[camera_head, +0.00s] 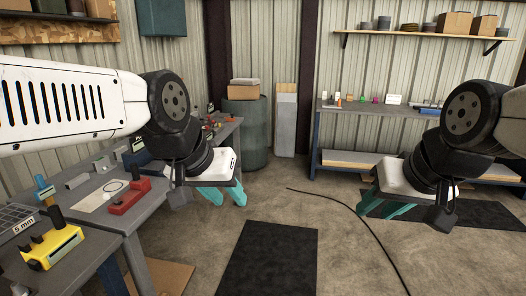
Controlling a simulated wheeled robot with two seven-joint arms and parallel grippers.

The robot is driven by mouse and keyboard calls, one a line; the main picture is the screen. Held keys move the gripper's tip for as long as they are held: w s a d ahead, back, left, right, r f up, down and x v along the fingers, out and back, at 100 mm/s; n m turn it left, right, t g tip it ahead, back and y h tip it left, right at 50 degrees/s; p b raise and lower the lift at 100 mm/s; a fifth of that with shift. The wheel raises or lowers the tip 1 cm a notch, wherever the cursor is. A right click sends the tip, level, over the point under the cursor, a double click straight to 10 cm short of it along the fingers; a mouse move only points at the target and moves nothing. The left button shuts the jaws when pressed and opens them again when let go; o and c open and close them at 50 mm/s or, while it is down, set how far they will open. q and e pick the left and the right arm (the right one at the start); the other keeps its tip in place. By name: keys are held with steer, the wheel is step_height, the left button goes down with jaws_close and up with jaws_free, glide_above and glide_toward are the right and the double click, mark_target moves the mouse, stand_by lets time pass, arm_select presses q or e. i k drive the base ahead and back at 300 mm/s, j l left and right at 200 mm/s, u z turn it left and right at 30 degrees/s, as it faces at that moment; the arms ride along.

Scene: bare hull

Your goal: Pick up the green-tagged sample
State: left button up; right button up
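A small green item (362,99) stands on the far bench (350,108) at the back wall, among other small coloured items. It is too small to tell whether it is a sample with a green tag. My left gripper (225,196) hangs above the floor just right of the left workbench, teal fingers apart, with nothing seen between them. My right gripper (384,207) hangs at the right, in front of the far bench, its teal fingers also apart and no object seen in it. Both are well short of the green item.
The left workbench (105,215) holds a red tool (128,197), a yellow device (53,247) and several small parts. A barrel (246,130) stands at the back.

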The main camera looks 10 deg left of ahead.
mark_target(103, 165)
steer(key=i+l+u, duration=0.2)
steer(key=i, duration=0.85)
steer(key=i+u, duration=0.65)
steer(key=u, duration=0.2)
steer(key=i+u, duration=0.15)
steer(key=u, duration=0.35)
steer(key=i+u, duration=0.15)
steer(key=u, duration=0.3)
steer(key=i+u, duration=0.15)
steer(key=u, duration=0.35)
steer(key=i+l+u, duration=0.15)
steer(key=u, duration=0.3)
steer(key=i+l+u, duration=0.15)
steer(key=u, duration=0.25)
steer(key=i+l, duration=0.05)
